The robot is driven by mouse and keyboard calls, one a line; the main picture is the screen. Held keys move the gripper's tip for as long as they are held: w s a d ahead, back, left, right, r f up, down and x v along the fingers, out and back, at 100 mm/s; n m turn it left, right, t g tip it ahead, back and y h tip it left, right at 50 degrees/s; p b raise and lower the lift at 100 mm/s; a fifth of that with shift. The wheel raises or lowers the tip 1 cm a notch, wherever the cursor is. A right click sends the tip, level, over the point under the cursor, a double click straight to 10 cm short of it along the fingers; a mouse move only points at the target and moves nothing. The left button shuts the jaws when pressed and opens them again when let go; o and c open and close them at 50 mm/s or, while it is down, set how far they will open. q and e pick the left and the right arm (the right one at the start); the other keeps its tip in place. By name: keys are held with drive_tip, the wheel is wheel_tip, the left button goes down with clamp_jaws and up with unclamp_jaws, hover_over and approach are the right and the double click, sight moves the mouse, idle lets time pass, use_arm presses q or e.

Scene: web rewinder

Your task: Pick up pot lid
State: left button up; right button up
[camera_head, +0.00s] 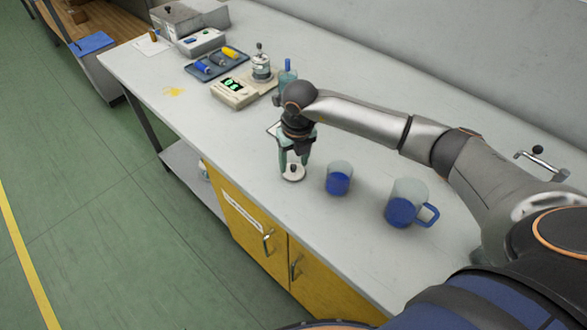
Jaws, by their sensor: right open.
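The pot lid (293,177) is a small, pale round disc with a dark knob. It lies on the grey worktop (240,150) near the front edge. My right gripper (294,164) points down right over it. Its pale green fingers stand apart, one on each side of the knob, and it is open. The fingers and wrist hide part of the lid, and I cannot tell whether they touch the knob. My left gripper is not in view.
Behind are a scale (234,93), a metal pot (261,68), a blue bottle (287,77) and a dark tray (207,74). The worktop left of the lid is clear.

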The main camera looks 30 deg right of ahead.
drive_tip(key=shift+w+f, duration=0.1)
drive_tip(key=shift+f, duration=0.35)
clamp_jaws()
idle(0.3)
